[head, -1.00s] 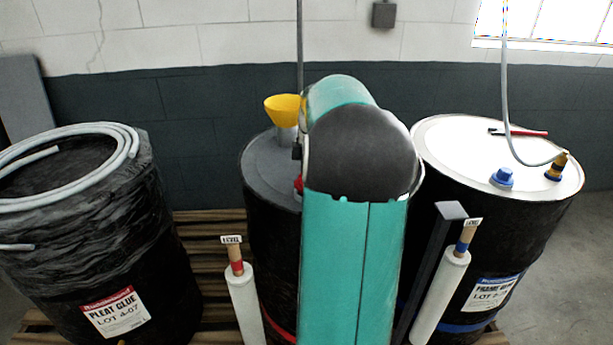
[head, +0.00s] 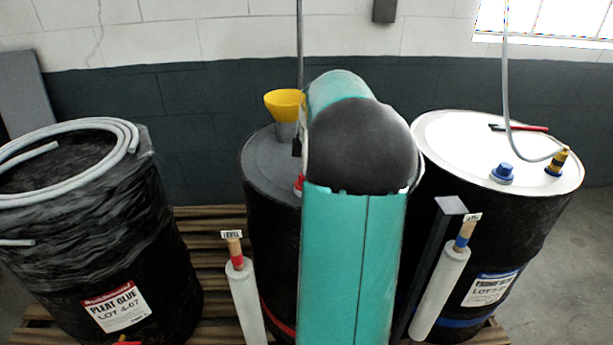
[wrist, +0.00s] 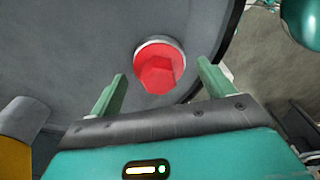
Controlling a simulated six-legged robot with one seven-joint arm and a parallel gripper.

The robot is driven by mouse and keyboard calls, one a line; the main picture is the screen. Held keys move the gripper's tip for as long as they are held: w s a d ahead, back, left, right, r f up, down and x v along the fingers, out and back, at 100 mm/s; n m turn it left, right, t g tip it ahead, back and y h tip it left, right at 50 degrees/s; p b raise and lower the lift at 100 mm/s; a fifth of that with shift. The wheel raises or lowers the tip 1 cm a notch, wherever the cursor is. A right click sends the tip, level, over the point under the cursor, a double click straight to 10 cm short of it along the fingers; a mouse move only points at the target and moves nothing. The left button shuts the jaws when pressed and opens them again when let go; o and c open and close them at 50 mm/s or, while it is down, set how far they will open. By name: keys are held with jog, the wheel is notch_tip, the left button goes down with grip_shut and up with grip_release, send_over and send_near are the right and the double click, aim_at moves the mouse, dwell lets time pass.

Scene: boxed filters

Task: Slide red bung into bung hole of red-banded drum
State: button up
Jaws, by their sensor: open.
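The red-banded drum (head: 268,235) stands in the middle of the head view, dark, with a grey lid and a red band low on its side. The red bung (wrist: 158,68) is a faceted red plug inside a pale metal ring on the grey lid in the wrist view. The ring hides how deep the bung sits. In the head view only a sliver of red (head: 299,184) shows beside my arm. My gripper (wrist: 160,73) is open, its green fingers apart on the left and right of the bung. No contact with it is visible.
A yellow funnel (head: 285,104) stands on the same lid. A white-topped drum (head: 455,140) with a blue bung (head: 503,172) and a hose is on the right. A wrapped drum (head: 90,230) with coiled hose is on the left. White rolls (head: 246,300) stand in front.

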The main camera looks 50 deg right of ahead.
notch_tip(320, 180, up, 13)
jog(key=s+d, duration=0.1)
jog(key=shift+s+r, duration=0.15)
dwell(0.6)
jog(key=w+a+m+t+h, duration=0.1)
jog(key=w+a+m+h, duration=0.2)
jog(key=a, duration=2.1)
jog(key=s+a+f+m+t+y, duration=0.1)
jog(key=s+a+f, duration=0.3)
jog(key=a, duration=0.5)
jog(key=s+a+f+m+t+y, duration=0.1)
jog(key=s+a+f+m, duration=0.3)
jog(key=a, duration=0.5)
jog(key=shift+s+a+f+t, duration=0.4)
jog(key=shift+s+t, duration=0.1)
jog(key=shift+t, duration=0.3)
